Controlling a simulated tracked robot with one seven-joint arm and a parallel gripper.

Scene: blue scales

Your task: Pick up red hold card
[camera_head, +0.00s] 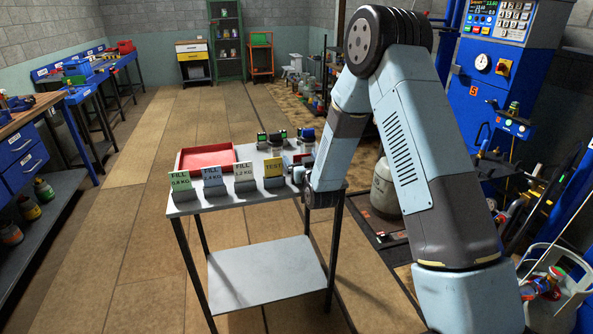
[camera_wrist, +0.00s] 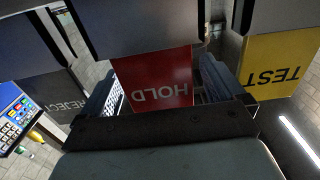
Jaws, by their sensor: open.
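The red hold card (camera_wrist: 150,80) is in the middle of the wrist view, its lettering upside down. My gripper (camera_wrist: 160,90) is open, with one finger on each side of the red card. I cannot tell whether either finger touches it. The yellow test card (camera_wrist: 275,68) is to the right of it and the dark reject card (camera_wrist: 55,90) to the left.
Green (camera_head: 181,182), blue (camera_head: 212,177) and white (camera_head: 245,177) fill cards stand in a row left of the test card (camera_head: 274,170). A red tray (camera_head: 207,158) lies behind them. Small dark items (camera_head: 272,139) stand at the table's back. A grey cylinder (camera_head: 385,188) is on the right.

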